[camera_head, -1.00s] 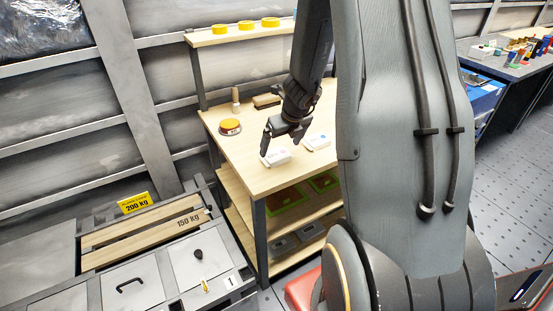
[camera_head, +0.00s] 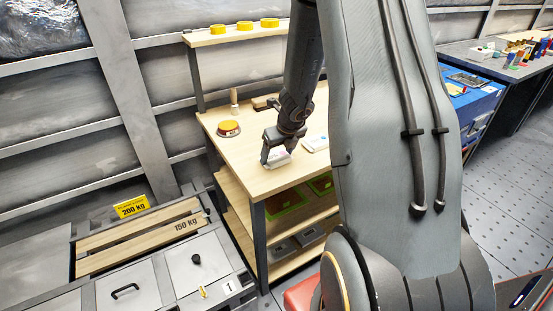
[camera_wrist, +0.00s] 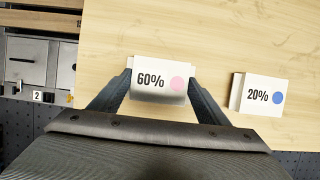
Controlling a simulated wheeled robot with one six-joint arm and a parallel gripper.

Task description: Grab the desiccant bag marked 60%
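The desiccant bag marked 60% (camera_wrist: 151,81), white with a pink dot, lies on the wooden table between the fingers of my gripper (camera_wrist: 158,92) in the wrist view. One finger is at its left side and one at its right side. The fingers are spread about the bag's width, and I cannot tell whether they press on it. In the head view my gripper (camera_head: 276,154) is down over the same bag (camera_head: 278,160) and partly hides it. A second bag marked 20% (camera_wrist: 262,94), white with a blue dot, lies apart to the right; it also shows in the head view (camera_head: 315,144).
The wooden table (camera_head: 235,160) has an orange-topped round item (camera_head: 229,128) and a wooden peg-like item (camera_head: 234,101) towards the back left. Yellow rings (camera_head: 245,26) sit on the shelf above. Green trays (camera_head: 287,198) stand on the shelf below.

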